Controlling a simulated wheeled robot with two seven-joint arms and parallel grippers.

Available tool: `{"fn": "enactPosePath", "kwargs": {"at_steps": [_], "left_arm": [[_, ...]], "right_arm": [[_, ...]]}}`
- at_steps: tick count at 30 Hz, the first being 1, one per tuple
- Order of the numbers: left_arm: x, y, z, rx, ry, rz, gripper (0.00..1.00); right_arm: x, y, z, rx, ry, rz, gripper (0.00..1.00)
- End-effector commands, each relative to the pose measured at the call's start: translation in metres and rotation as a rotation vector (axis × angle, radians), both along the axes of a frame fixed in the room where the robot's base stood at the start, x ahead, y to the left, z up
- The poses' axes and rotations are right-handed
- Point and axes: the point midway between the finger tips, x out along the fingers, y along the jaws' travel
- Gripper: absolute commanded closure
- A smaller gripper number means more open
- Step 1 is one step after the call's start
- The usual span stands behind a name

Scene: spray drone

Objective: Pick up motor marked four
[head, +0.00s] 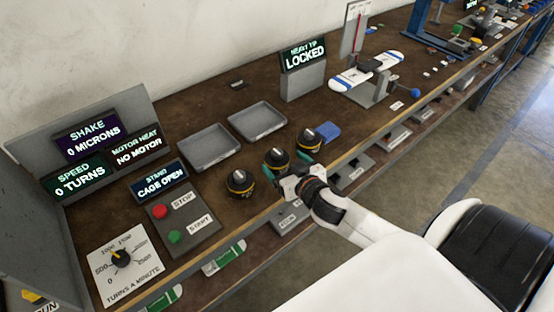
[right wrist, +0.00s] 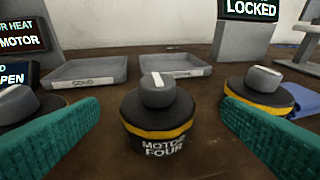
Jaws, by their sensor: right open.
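Motor four (right wrist: 158,118) is a squat black cylinder with a yellow band, a grey cap with a white stripe, and the label "MOTOR FOUR". It stands upright on the brown bench, centred between my right gripper's green fingers (right wrist: 160,112) in the right wrist view, with gaps on both sides. In the head view it is the middle (head: 277,158) of three similar motors in a row. My right gripper (head: 288,169) is open and empty, low at its near side. Whether the fingertips reach past its front is hard to tell. My left gripper is out of view.
Similar motors stand close on the left (head: 240,183) and right (head: 309,141). Two grey trays (head: 209,146) (head: 257,120) lie behind. A blue cloth (head: 327,131) is beside the right motor. A stop/start panel (head: 178,222) and a "CAGE OPEN" display (head: 160,181) stand left.

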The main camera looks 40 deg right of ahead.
Motion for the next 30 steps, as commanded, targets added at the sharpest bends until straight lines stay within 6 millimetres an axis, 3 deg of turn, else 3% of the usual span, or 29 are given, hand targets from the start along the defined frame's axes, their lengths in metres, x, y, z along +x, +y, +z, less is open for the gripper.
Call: {"fn": "enactPosePath", "kwargs": {"at_steps": [8, 16, 25, 30], "left_arm": [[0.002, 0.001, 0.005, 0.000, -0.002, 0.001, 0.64], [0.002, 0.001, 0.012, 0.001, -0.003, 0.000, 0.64], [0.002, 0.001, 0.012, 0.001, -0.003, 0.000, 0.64], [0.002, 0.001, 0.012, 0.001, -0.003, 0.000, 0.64]], "right_arm": [[0.023, -0.002, -0.006, -0.001, 0.000, 0.000, 0.12], [0.058, -0.005, -0.020, -0.001, 0.001, 0.000, 0.12], [0.063, -0.006, -0.023, 0.000, 0.002, 0.001, 0.12], [0.063, -0.006, -0.022, 0.001, 0.002, 0.001, 0.38]]}}
